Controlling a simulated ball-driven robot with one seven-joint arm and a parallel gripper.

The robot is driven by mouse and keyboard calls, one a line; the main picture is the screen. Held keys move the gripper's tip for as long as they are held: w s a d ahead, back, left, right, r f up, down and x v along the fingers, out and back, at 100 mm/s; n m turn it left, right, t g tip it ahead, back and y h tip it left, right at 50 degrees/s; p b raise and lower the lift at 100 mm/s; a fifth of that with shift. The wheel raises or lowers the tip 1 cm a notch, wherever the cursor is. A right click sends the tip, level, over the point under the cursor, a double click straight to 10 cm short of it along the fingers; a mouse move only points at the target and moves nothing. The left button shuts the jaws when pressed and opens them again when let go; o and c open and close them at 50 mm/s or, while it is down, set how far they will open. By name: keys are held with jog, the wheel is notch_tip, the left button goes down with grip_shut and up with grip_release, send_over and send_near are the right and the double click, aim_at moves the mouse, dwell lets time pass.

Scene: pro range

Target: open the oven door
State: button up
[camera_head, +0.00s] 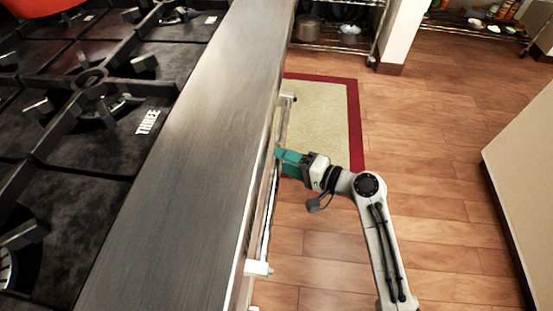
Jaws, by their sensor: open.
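The oven is seen from above, with a wide metal front ledge (178,165). Its door handle (268,220) is a long metal bar along the front, held by brackets near each end. The door face below the ledge is mostly hidden from this angle. My gripper (280,158), with green fingers, is at the bar's middle stretch, coming from the right. The fingers are open and overlap the bar in the picture. I cannot tell whether they touch it or sit around it.
Black burner grates (95,105) cover the stove top on the left, with a red pot (40,5) at the top left corner. A beige mat with a red border (330,125) lies on the wooden floor. Shelves with pots (335,35) stand behind. A pale cabinet (525,165) is at right.

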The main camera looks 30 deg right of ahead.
jog(key=shift+x, duration=1.6)
grip_shut()
jog(key=shift+f, duration=0.1)
